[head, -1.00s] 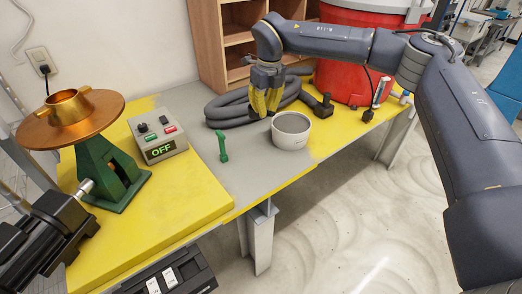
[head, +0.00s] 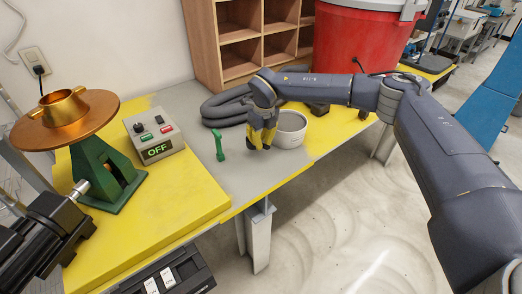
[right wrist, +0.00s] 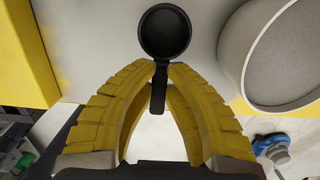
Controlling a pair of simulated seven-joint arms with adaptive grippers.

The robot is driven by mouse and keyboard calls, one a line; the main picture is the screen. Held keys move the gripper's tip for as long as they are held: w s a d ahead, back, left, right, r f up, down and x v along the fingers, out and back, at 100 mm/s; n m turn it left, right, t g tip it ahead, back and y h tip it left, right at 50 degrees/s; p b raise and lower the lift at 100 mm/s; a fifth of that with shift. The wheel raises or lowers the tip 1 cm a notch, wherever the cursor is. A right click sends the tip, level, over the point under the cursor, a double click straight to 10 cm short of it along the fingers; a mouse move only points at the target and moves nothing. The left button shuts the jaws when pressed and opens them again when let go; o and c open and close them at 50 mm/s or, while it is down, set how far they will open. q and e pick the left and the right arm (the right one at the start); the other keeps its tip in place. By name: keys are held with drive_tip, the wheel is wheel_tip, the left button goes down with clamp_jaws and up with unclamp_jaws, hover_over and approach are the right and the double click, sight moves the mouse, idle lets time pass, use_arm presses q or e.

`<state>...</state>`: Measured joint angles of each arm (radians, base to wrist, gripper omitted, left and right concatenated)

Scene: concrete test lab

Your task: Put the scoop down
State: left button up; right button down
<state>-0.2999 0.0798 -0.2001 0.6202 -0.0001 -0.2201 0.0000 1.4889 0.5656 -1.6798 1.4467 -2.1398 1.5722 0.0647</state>
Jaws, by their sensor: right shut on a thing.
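My right gripper (head: 259,147) points down over the grey part of the bench, just left of the white tub. In the right wrist view its yellow fingers (right wrist: 172,68) are shut on the handle of a black scoop (right wrist: 165,33). The scoop's round cup lies beyond the fingertips, over the pale grey surface. In the head view the fingers mostly hide the scoop. I cannot tell whether it touches the bench (head: 247,181). The white tub (head: 291,139) holds grey material and also shows in the right wrist view (right wrist: 236,52), apart from the scoop.
A green tool (head: 219,147) stands left of my right gripper. A control box (head: 155,136) reading OFF and a copper disc on a green stand (head: 107,170) are farther left. A coiled hose (head: 222,111), a red bin (head: 345,50) and wooden shelves (head: 205,45) are behind.

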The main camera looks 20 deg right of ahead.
sight(263, 144)
drive_tip(key=shift+f, duration=1.95)
drive_tip(key=shift+f, duration=0.15)
drive_tip(key=c, duration=1.4)
unclamp_jaws()
drive_tip(key=shift+c, duration=0.2)
drive_tip(key=r, duration=0.8)
drive_tip(key=s+r, duration=0.1)
drive_tip(key=r, duration=0.3)
drive_tip(key=shift+s+d+r, duration=0.1)
drive_tip(key=shift+d, duration=0.1)
